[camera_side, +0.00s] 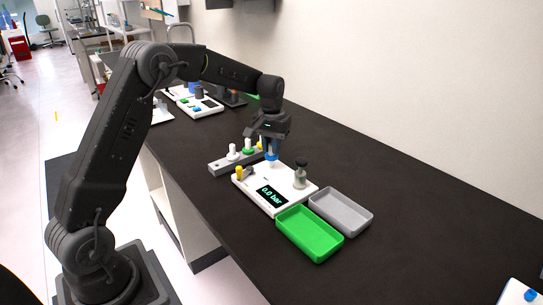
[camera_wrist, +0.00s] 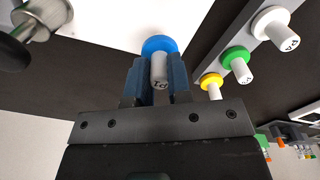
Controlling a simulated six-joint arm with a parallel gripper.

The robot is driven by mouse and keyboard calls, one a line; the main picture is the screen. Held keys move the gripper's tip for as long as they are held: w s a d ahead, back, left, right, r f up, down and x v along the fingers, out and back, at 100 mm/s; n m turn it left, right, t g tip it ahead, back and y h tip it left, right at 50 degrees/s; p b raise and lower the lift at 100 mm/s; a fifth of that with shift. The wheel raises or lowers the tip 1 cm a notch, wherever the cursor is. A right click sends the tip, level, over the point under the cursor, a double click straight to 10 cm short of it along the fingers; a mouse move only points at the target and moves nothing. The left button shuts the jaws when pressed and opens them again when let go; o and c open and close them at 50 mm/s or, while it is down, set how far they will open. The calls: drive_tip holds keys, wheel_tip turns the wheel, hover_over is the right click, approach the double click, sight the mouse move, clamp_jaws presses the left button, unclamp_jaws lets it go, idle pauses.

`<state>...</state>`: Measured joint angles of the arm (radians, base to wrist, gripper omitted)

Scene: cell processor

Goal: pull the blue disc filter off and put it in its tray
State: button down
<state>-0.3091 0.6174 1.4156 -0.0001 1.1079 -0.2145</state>
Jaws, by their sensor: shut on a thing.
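The blue disc filter (camera_wrist: 158,45) is between the fingers of my gripper (camera_wrist: 159,75) in the wrist view, with its white stem (camera_wrist: 158,68) toward me. My gripper is shut on it. In the side view the blue filter (camera_side: 271,156) shows just under my gripper (camera_side: 270,146), over the back of the white device (camera_side: 275,199). I cannot tell whether it is still seated there. A green tray (camera_side: 310,253) and a grey tray (camera_side: 362,222) lie to the right of the device. Both look empty.
A grey rack (camera_side: 221,166) holding white, green and yellow filters stands behind the device. A metal fitting with a black knob (camera_side: 301,163) rises at the device's right, and a yellow part (camera_side: 239,170) sits at its left. The black bench is clear behind the trays.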

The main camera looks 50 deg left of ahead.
drive_tip(key=shift+r, duration=0.55)
drive_tip(key=shift+r, duration=0.8)
